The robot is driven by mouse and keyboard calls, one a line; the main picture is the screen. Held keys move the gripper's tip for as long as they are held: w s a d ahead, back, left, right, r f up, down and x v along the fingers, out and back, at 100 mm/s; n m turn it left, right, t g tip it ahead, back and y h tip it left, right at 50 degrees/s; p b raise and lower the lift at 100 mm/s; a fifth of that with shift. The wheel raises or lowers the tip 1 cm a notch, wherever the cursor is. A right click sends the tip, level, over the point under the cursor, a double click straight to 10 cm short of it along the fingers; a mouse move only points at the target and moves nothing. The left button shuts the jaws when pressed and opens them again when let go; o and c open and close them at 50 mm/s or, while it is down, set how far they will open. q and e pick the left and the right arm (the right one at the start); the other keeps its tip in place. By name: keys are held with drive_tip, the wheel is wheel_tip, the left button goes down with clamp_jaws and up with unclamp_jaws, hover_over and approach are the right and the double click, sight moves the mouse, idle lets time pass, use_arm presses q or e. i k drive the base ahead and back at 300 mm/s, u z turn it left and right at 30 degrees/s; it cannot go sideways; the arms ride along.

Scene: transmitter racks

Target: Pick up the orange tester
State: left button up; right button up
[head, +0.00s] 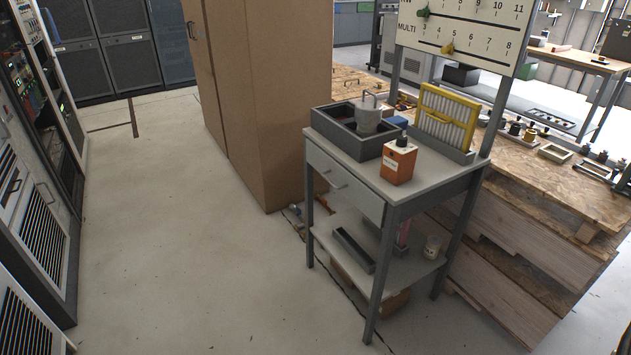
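The orange tester (397,164) is a small upright box with a white upper band and a dark knob on top. It stands on the grey top of a small metal table (434,173), near its front edge. No gripper shows in the head view, so both of mine are out of sight. Nothing touches the tester that I can see.
A dark tray (346,142) holding a grey canister (368,115) stands left of the tester. A yellow-framed filter (446,117) stands behind it, below a white scale board (468,27). A brown cabinet (270,95) stands at left. Open floor (190,250) lies left of the table.

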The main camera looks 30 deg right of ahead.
sight(397, 163)
drive_tip(key=u, duration=0.55)
drive_tip(key=i, duration=0.65)
drive_tip(key=z, duration=0.75)
drive_tip(key=i, duration=1.15)
drive_tip(key=z, duration=1.2)
